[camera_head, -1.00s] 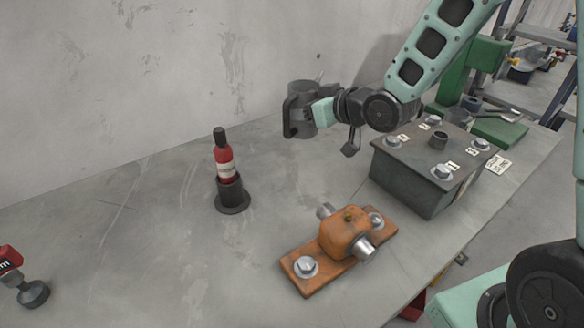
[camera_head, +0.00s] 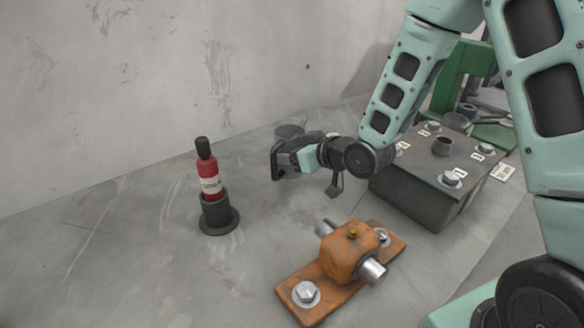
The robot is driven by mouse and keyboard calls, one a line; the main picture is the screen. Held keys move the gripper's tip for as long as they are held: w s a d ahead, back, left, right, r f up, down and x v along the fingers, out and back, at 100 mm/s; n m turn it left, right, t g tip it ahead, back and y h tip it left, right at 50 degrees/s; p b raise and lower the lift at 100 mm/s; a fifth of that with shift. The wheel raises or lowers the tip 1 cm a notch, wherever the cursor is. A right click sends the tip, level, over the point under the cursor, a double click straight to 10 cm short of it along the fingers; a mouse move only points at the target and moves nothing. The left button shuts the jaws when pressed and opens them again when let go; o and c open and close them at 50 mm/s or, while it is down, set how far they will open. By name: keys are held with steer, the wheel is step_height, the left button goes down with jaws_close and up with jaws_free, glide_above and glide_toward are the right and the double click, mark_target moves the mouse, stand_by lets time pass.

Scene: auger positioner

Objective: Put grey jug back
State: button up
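The grey jug (camera_head: 290,131) is a dark grey cylinder near the back wall, left of the dark box. Its rounded top shows just behind and above my gripper (camera_head: 285,160), and the rest of it is mostly hidden. My gripper reaches in from the right, with its dark end and mint part in front of the jug. The finger gap is hidden, so I cannot tell whether it grips the jug. I cannot tell whether the jug touches the table.
A red bottle (camera_head: 209,178) stands in a black round holder (camera_head: 218,216) to the left. An orange block on a plate (camera_head: 348,255) lies in front. A dark grey box with bolts (camera_head: 425,185) stands right. The table between bottle and orange block is clear.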

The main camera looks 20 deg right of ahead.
mark_target(292, 167)
steer(key=shift+f, duration=2.05)
steer(key=shift+f, duration=0.2)
steer(key=o, duration=1.4)
steer(key=shift+c, duration=0.2)
steer(key=shift+r, duration=0.1)
